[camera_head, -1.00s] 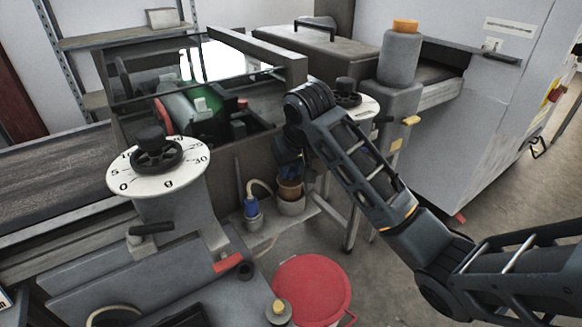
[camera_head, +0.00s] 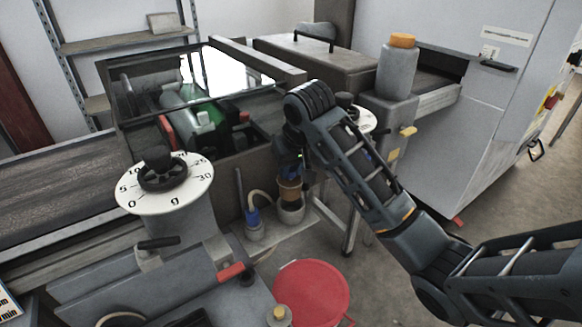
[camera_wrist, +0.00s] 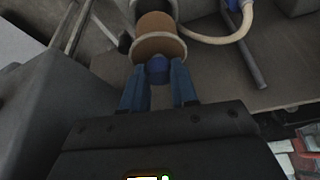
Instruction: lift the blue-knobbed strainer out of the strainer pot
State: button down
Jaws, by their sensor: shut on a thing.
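The strainer (camera_head: 290,190) is a brown cylinder with a tan rim, upright at the strainer pot. Its blue knob (camera_wrist: 158,70) shows in the wrist view, with the brown side of the strainer (camera_wrist: 156,32) beyond it. My gripper (camera_wrist: 158,88) is shut on the blue knob, one finger on each side. The grey strainer pot (camera_head: 291,214) is directly below, on a low shelf. Much of the strainer's side shows above the pot; I cannot tell whether its lower end is still inside. In the head view my arm partly hides the knob and fingers.
A blue-topped pump (camera_head: 253,222) with a pale hose stands just left of the pot. A red round lid (camera_head: 312,290) is in front below. A dial post (camera_head: 175,205) stands left, and a machine leg (camera_head: 350,230) is right of the pot.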

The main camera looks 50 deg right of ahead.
jog(key=shift+r, duration=0.2)
notch_tip(320, 180, up, 3)
jog(key=p, duration=0.3)
jog(key=shift+f+p, duration=0.1)
jog(key=shift+p, duration=0.2)
jog(key=shift+s+f, duration=0.1)
dwell(0.6)
